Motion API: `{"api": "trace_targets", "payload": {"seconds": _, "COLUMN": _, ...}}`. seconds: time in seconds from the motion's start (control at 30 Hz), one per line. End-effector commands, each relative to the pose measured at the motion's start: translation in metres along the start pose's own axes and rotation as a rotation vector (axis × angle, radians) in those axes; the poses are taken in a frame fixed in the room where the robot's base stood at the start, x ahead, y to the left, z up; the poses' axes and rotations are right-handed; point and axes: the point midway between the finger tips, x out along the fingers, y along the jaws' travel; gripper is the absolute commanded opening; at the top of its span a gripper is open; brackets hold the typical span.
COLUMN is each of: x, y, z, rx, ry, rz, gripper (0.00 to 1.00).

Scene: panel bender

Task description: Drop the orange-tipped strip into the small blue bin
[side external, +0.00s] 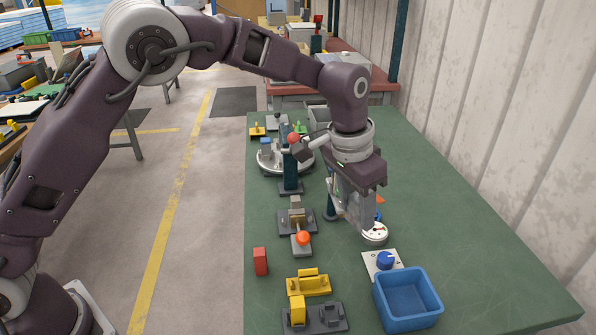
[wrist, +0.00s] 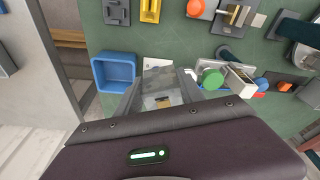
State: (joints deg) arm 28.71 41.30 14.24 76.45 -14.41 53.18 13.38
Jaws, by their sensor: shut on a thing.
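My gripper (side external: 363,222) points down over the green table, close to the round gauge and behind the small blue bin (side external: 410,312). In the wrist view its fingers (wrist: 160,82) are shut on a thin, pale piece with an orange-brown patch (wrist: 163,102), which appears to be the orange-tipped strip. The fingers hide most of it, and its tip is not clear in the side view. The blue bin is open-topped, looks empty, and stands left of the fingers in the wrist view (wrist: 98,76). The gripper is not over the bin.
Yellow clamps (side external: 308,284), a red block (side external: 260,261) and an orange-knobbed fixture (side external: 302,238) stand to the left. The table's right side is clear.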

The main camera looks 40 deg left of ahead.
Motion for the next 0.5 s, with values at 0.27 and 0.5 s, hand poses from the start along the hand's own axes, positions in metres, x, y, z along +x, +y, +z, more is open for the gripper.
{"api": "trace_targets", "payload": {"seconds": 0.27, "x": 0.04, "y": 0.107, "z": -0.018, "rx": 0.317, "ry": 0.006, "rz": 0.045, "gripper": 0.27}}
{"api": "trace_targets", "payload": {"seconds": 0.5, "x": 0.055, "y": 0.12, "z": -0.016, "rx": 0.356, "ry": 0.007, "rz": 0.052, "gripper": 0.27}}
